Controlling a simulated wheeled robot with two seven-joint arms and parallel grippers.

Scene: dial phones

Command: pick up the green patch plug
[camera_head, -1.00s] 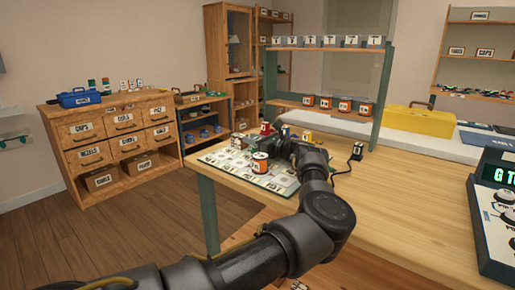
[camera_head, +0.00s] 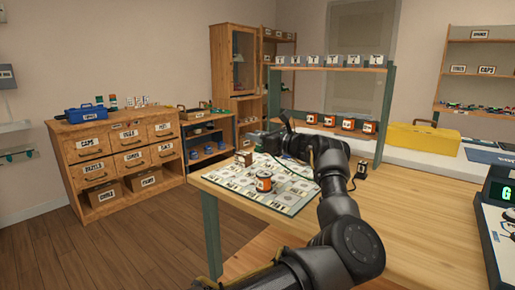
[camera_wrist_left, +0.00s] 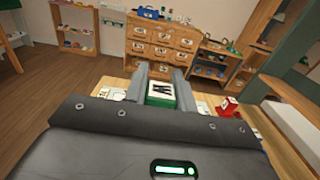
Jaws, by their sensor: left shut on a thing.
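The green patch plug (camera_wrist_left: 161,93) shows in the left wrist view as a green block with a white label and dark marking. It sits between the two grey fingers of my left gripper (camera_wrist_left: 160,76), which is shut on it. In the head view my left gripper (camera_head: 272,140) is above the far part of the table. My own arm and wrist hide the plug there. My right gripper is not in view.
A red block (camera_wrist_left: 230,106) stands right of the gripper. A dark plug with a cord (camera_head: 361,171) stands near the rack (camera_head: 384,115).

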